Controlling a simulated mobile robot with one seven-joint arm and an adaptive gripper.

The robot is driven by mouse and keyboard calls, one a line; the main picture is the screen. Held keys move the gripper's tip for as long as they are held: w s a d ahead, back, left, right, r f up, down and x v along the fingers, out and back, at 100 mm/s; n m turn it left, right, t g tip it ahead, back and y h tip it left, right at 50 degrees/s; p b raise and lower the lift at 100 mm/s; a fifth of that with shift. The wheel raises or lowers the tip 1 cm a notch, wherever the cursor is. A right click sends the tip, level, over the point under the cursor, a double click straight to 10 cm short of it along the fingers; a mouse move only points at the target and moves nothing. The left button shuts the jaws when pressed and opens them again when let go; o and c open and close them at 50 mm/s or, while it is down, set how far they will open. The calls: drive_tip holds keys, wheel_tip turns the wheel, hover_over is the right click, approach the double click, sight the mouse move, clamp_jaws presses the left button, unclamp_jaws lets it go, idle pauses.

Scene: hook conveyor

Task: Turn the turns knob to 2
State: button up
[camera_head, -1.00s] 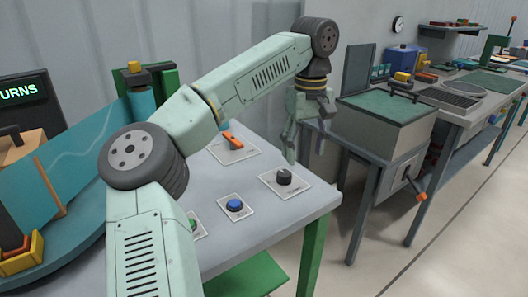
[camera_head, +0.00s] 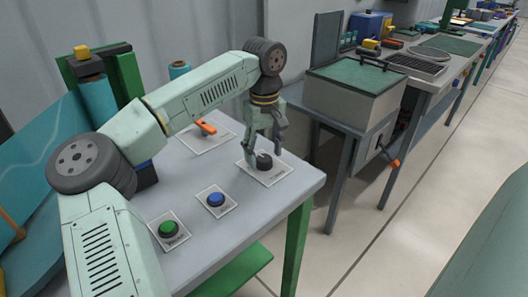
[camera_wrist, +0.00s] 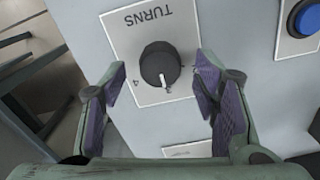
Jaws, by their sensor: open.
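The turns knob (camera_head: 264,161) is a dark round knob on a white plate (camera_head: 281,174) near the right edge of the grey table. In the wrist view the knob (camera_wrist: 159,64) sits under the label TURNS, which appears upside down. Its white pointer line points toward the bottom of that picture, slightly right. My gripper (camera_head: 264,150) is open and points down over the knob. In the wrist view its purple pads (camera_wrist: 160,80) stand on either side of the knob, with gaps, and do not touch it.
A blue button (camera_head: 216,199), a green button (camera_head: 168,229) and an orange lever (camera_head: 206,128) are on the same table (camera_head: 240,222). A grey box with a green top (camera_head: 350,75) and an orange-handled crank (camera_head: 392,162) stands to the right.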

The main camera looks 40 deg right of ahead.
drive_tip(key=shift+f, duration=0.6)
drive_tip(key=c, duration=1.2)
drive_tip(key=shift+o, duration=0.2)
drive_tip(key=shift+n, duration=0.4)
drive_tip(key=n, duration=0.5)
drive_tip(key=shift+n, duration=0.3)
drive_tip(key=n, duration=0.5)
drive_tip(key=shift+n+b, duration=0.3)
drive_tip(key=shift+b, duration=0.1)
